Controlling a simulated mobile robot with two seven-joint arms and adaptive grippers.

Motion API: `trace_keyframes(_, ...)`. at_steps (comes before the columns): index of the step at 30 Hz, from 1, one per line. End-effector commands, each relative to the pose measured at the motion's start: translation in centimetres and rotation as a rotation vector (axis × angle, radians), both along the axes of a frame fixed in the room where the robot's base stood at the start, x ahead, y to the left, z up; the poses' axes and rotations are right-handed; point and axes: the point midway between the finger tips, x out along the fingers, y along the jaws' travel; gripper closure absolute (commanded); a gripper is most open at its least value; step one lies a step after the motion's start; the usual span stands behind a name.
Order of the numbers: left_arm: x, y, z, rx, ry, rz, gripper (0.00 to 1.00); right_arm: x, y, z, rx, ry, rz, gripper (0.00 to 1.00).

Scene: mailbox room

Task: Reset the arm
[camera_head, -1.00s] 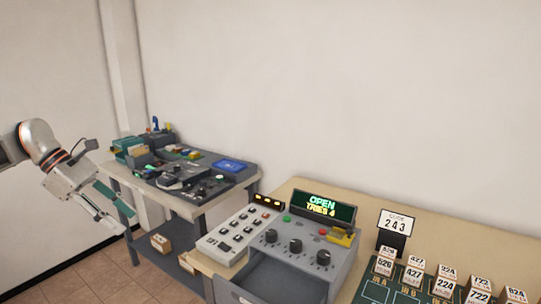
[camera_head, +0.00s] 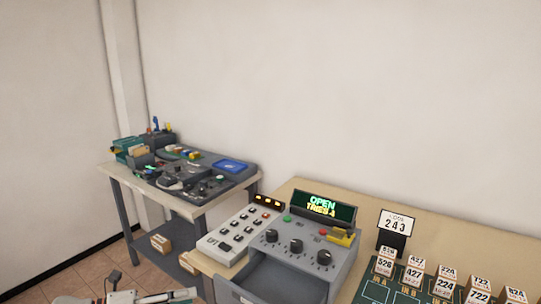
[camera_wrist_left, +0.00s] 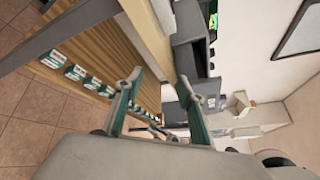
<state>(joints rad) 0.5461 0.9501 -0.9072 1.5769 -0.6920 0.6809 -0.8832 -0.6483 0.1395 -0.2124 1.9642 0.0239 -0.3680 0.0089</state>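My left gripper (camera_head: 180,296) shows at the bottom left edge of the head view, low in front of the tables and partly cut off by the frame. In the left wrist view its two green-padded fingers (camera_wrist_left: 162,88) stand apart with nothing between them, so it is open and empty. My right arm and gripper are not in view.
Numbered blocks (camera_head: 448,272) and a code sign (camera_head: 395,223) stand right. A cluttered side table (camera_head: 200,208) stands left.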

Motion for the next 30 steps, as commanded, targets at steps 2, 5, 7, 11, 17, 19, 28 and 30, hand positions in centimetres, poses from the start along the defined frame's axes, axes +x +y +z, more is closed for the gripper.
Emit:
trace_keyframes(2, -1.1, 0.7, -2.0, -0.064, 0.103, 0.092, 0.61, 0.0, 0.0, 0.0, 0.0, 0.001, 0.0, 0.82)
trace_keyframes(5, -2.1, 2.0, -4.2, -0.142, 0.229, 0.219, 0.61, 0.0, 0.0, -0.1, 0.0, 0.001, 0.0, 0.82)
trace_keyframes(7, -3.1, 3.1, -5.9, -0.194, 0.32, 0.308, 0.61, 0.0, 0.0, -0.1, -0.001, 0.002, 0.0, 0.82)
trace_keyframes(11, -5.2, 5.7, -9.1, -0.282, 0.488, 0.482, 0.61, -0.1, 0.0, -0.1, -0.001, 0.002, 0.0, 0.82)
trace_keyframes(17, -10.0, 10.4, -14.3, -0.399, 0.742, 0.761, 0.61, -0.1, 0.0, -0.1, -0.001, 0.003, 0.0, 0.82)
trace_keyframes(19, -12.0, 12.1, -15.9, -0.433, 0.821, 0.857, 0.61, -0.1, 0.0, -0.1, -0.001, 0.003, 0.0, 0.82)
trace_keyframes(28, -19.4, 17.4, -20.4, -0.514, 1.049, 1.165, 0.61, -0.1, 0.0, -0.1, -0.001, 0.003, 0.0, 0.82)
trace_keyframes(30, -20.9, 18.3, -21.1, -0.525, 1.086, 1.22, 0.61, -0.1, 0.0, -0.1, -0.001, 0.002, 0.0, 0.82)
